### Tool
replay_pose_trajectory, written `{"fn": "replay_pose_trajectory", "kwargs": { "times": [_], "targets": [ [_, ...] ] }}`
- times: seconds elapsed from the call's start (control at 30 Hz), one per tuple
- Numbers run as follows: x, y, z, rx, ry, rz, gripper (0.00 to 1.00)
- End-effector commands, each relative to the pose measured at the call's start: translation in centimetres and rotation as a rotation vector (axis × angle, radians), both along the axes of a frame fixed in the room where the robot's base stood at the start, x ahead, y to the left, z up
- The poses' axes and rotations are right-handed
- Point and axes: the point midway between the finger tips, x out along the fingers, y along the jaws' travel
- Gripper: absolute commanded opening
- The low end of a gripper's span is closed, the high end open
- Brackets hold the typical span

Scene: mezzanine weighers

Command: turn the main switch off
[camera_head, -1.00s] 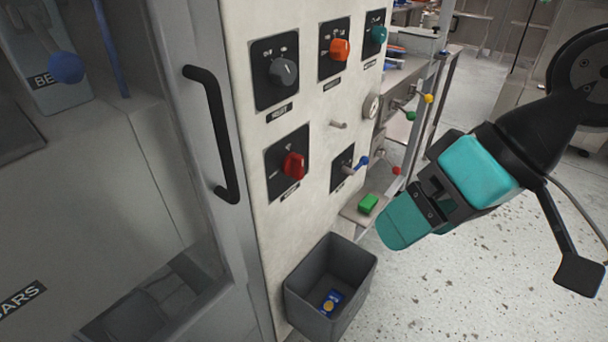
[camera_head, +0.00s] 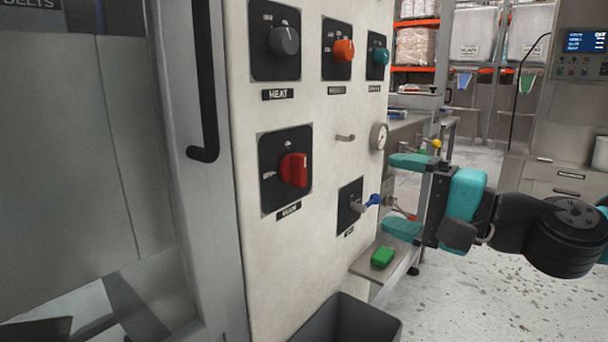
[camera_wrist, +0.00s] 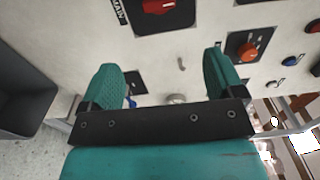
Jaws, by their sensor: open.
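The main switch is a red rotary knob (camera_head: 293,169) on a black square plate, low on the pale panel. Its label is blurred in the head view. In the wrist view the red knob (camera_wrist: 157,6) is cut by the top edge, beside a label reading MAIN. The marks around it are too small to read. My gripper (camera_head: 403,195) has teal fingers, spread apart and empty, to the right of the knob and apart from it. In the wrist view my gripper (camera_wrist: 162,73) faces the panel, with the knob beyond its fingers.
Grey (camera_head: 284,40), orange (camera_head: 343,50) and teal (camera_head: 380,56) knobs sit above. A peg (camera_head: 345,137), a gauge (camera_head: 379,136) and a blue-handled key (camera_head: 373,200) stick out nearby. A shelf (camera_head: 364,266) holds a green block (camera_head: 382,257). A dark bin (camera_head: 345,325) stands below; a door handle (camera_head: 204,90) is left.

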Motion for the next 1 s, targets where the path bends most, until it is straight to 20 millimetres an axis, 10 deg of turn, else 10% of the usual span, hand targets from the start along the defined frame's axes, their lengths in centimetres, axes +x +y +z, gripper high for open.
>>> {"fn": "replay_pose_trajectory", "kwargs": {
  "times": [1.0],
  "targets": [
    [9.7,12.9,0.1,-0.007,0.002,0.000,0.87]
  ]
}}
